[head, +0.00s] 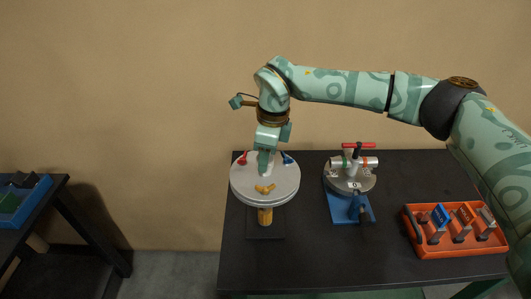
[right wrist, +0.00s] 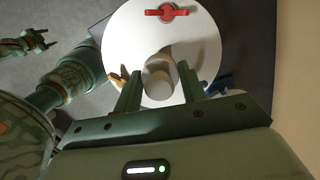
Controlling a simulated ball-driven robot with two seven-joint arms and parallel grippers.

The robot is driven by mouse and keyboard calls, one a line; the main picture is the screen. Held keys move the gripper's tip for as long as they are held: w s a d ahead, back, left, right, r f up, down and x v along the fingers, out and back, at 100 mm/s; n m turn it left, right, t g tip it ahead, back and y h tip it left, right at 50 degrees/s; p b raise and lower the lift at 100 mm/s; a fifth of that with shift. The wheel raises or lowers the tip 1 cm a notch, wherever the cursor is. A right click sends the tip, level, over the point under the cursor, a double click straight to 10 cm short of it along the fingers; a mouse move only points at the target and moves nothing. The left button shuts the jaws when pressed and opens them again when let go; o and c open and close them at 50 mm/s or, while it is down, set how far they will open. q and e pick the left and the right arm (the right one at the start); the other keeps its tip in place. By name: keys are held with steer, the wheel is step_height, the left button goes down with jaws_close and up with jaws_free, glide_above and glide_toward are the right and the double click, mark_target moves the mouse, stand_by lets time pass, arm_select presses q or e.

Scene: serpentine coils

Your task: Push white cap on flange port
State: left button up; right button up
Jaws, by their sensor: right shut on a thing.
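My right gripper (head: 264,172) points down over the round grey plate (head: 252,189) on the table's left side. In the right wrist view its fingers (right wrist: 160,85) are shut on a pale cylindrical piece (right wrist: 158,72), apparently the white cap, low over the plate. In the head view the fingers mostly hide it; whether it touches the plate is unclear. A grey flanged fitting (head: 349,180) with white side ports and a red T-handle (head: 358,145) stands on a blue base to the right. My left gripper (right wrist: 38,42) shows small and apparently open in the right wrist view.
An orange tray (head: 455,250) of tools lies at the right. The black table's front middle (head: 310,265) is clear.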

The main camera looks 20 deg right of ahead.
steer(key=shift+f, duration=0.45)
steer(key=o, duration=1.2)
steer(key=shift+c, duration=0.2)
